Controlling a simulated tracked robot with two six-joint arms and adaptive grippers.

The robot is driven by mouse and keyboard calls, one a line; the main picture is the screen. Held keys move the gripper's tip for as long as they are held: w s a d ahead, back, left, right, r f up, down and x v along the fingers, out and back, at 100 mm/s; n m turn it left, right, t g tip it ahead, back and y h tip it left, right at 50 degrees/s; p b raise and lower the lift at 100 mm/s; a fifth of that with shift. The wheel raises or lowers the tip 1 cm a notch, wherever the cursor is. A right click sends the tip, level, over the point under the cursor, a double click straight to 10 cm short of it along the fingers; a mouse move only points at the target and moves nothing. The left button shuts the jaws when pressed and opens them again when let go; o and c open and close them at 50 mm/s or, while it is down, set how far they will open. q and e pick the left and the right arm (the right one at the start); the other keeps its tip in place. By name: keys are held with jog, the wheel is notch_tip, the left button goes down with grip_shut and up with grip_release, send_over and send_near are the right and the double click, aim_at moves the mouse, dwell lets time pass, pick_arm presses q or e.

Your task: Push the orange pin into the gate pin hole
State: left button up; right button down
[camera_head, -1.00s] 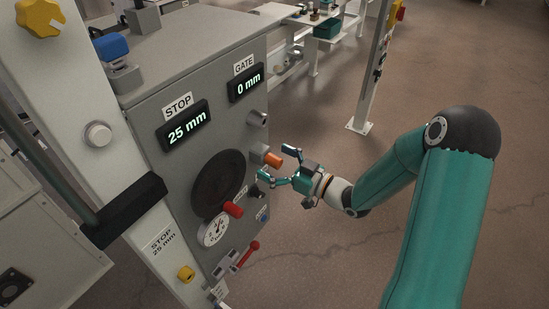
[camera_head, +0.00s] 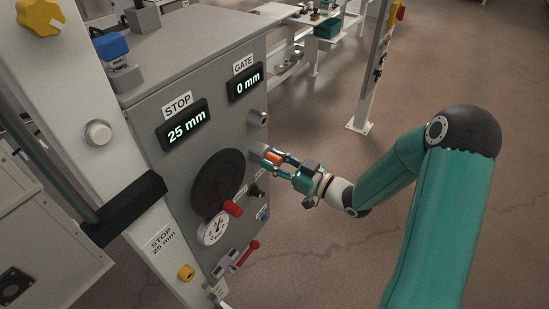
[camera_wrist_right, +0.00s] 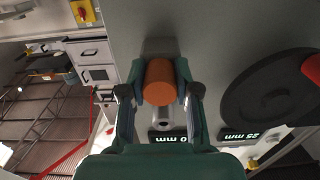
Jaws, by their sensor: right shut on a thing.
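The orange pin (camera_head: 273,158) sticks out from the side of the grey machine panel, below the GATE display (camera_head: 246,82), which reads 0 mm. My right gripper (camera_head: 271,157) is shut on the pin, with a finger on each side of it. In the right wrist view the orange pin (camera_wrist_right: 159,82) sits between the two fingertips (camera_wrist_right: 158,90), its end facing the camera. A grey collar shows behind the pin at the panel; the hole itself is hidden. My left gripper is not in view.
The panel also carries a STOP display (camera_head: 183,125) reading 25 mm, a black handwheel (camera_head: 217,184) with a red knob (camera_head: 233,209), a dial gauge (camera_head: 213,231) and a red lever (camera_head: 247,254). A metal knob (camera_head: 258,118) protrudes above the pin. Floor to the right is open.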

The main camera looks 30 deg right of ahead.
aim_at(280, 164)
jog(key=shift+s, duration=0.15)
jog(key=shift+s+d, duration=0.2)
jog(key=shift+s, duration=0.1)
jog(key=shift+s+b, duration=0.1)
jog(key=shift+b, duration=0.2)
jog(key=c, duration=1.5)
grip_release()
grip_shut()
jog(key=shift+s, duration=0.1)
jog(key=shift+b+v, duration=0.4)
jog(key=shift+v, duration=2.15)
